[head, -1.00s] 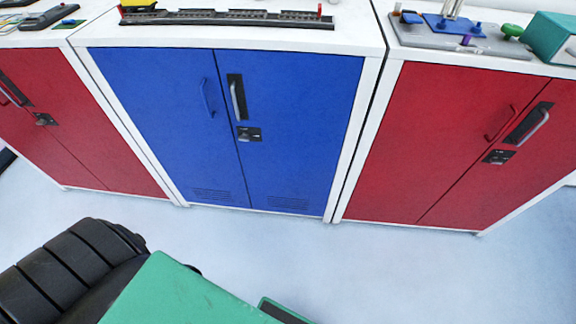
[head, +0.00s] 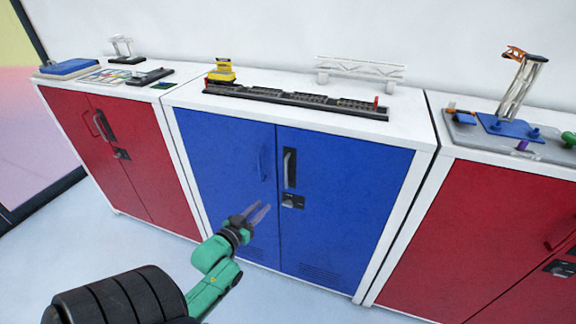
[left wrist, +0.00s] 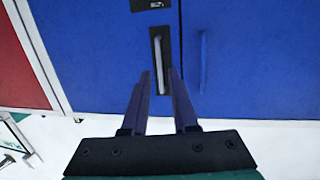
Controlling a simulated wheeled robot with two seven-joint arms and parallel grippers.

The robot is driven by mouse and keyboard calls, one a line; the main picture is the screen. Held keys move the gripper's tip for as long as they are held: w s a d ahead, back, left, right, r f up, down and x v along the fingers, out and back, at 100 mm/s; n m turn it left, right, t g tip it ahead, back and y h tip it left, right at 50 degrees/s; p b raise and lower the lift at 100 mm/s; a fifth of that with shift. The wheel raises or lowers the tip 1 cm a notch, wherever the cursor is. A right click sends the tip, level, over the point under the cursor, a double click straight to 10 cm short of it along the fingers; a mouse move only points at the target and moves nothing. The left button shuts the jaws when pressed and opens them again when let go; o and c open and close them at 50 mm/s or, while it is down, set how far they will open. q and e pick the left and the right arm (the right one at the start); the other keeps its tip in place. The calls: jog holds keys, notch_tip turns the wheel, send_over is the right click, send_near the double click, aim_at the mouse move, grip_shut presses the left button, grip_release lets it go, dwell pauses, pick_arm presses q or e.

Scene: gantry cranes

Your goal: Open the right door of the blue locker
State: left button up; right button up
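The blue locker has a left door (head: 225,150) and a right door (head: 345,190), both shut. The right door has a silver handle on a black plate (head: 289,168) near the middle seam, with a dark lock plate (head: 293,201) below it. My left gripper (head: 260,206) is open and empty, in front of the left door, left of and below the silver handle. In the left wrist view the locker appears upside down. There the silver handle (left wrist: 158,58) lies just beyond the gap between the open fingertips (left wrist: 161,74), apart from them. My right gripper is not seen.
A blue handle (head: 261,157) is on the left door. Red lockers (head: 130,180) (head: 470,230) stand on both sides. The locker's white top (head: 300,115) carries a dark rail and a yellow model. Pale floor is free in front.

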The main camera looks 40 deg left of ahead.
pick_arm(q)
notch_tip(320, 180, up, 6)
jog(key=t, duration=0.1)
jog(key=w, duration=0.5)
jog(key=w+a, duration=0.1)
jog(key=w, duration=0.4)
jog(key=w+a, duration=0.1)
jog(key=w, duration=0.4)
jog(key=shift+w, duration=0.1)
grip_shut()
dwell(0.4)
